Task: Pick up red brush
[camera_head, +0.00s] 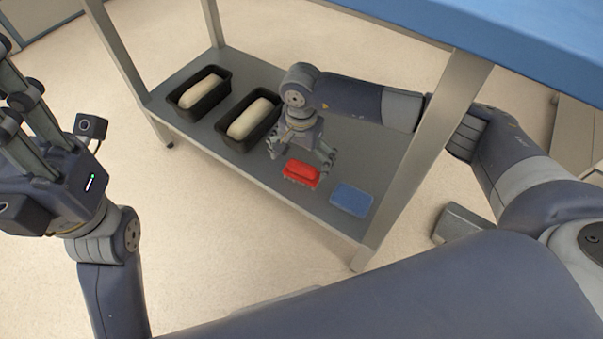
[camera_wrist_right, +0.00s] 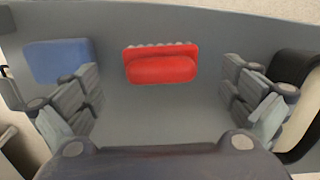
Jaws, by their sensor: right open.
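The red brush (camera_head: 301,173) lies on the grey lower shelf (camera_head: 300,207) of the table, between a loaf pan and a blue pad. It also shows in the right wrist view (camera_wrist_right: 160,64), with pale bristles along its upper edge. My right gripper (camera_head: 304,157) is over the shelf, close to the brush. In the right wrist view its fingers (camera_wrist_right: 165,100) are spread wide and empty, with the brush centred ahead between them. My left gripper (camera_head: 22,110) is raised at the left edge of the head view, away from the shelf; its fingertips are partly cut off.
Two black loaf pans with dough, a left one (camera_head: 177,107) and a right one (camera_head: 232,141), stand on the shelf. The blue pad (camera_head: 351,199) lies near its front end. A metal table leg (camera_head: 428,150) and the blue tabletop (camera_head: 520,35) bound the space around my right arm.

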